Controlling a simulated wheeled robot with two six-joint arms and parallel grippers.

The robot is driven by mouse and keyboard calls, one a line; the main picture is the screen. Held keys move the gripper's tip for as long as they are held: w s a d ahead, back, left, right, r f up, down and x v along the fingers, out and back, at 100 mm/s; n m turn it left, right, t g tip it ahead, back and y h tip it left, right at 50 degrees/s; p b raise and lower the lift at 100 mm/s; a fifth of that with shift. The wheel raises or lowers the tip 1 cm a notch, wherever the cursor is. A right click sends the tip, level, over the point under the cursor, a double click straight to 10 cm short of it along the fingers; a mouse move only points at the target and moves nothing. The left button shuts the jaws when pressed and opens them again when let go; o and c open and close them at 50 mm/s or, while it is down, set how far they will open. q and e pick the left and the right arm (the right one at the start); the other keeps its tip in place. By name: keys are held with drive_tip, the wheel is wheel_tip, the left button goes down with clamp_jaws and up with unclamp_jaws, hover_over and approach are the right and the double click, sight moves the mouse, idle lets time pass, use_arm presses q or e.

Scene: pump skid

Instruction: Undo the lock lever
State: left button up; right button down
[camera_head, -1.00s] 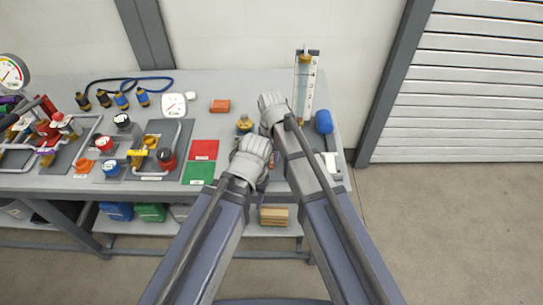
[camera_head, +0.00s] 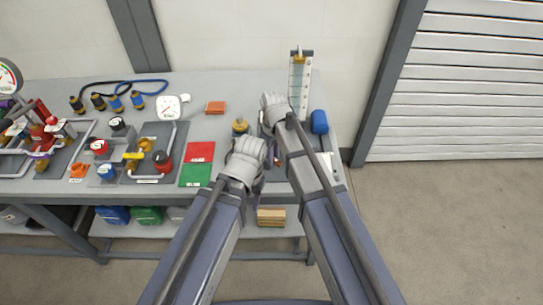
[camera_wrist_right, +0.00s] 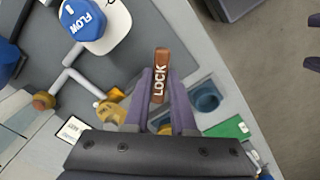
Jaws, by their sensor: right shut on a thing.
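The lock lever (camera_wrist_right: 160,76) is an orange-brown handle marked LOCK in the right wrist view. My right gripper (camera_wrist_right: 160,88) is shut on it, with one purple finger along each side. In the head view my right gripper (camera_head: 276,151) is low over the right part of the bench, mostly hidden by its own wrist. My left gripper (camera_head: 262,182) is close beside it, nearer the front edge, and largely hidden. Two purple fingertips standing apart at the right edge of the right wrist view look like my left gripper (camera_wrist_right: 313,42). It holds nothing visible.
A blue FLOW knob (camera_wrist_right: 83,18) and grey pipes are near the lever. On the bench (camera_head: 215,88), a tall gauge (camera_head: 300,85) and a blue cylinder (camera_head: 319,122) stand close to my right arm. Red (camera_head: 200,152) and green (camera_head: 195,175) mats lie left of my grippers.

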drive_tip(key=n, duration=0.3)
drive_tip(key=w+n, duration=0.1)
drive_tip(key=shift+d+n, duration=0.3)
drive_tip(key=shift+w+d+n, duration=0.1)
drive_tip(key=shift+w+n, duration=0.15)
drive_tip(key=shift+n, duration=0.8)
drive_tip(key=shift+w+n, duration=0.2)
drive_tip(key=shift+n, duration=0.85)
drive_tip(key=c, duration=0.7)
unclamp_jaws()
drive_tip(key=shift+c, duration=0.2)
wheel_tip(320, 180, up, 8)
drive_tip(key=p, duration=0.8)
drive_tip(key=shift+f, duration=0.15)
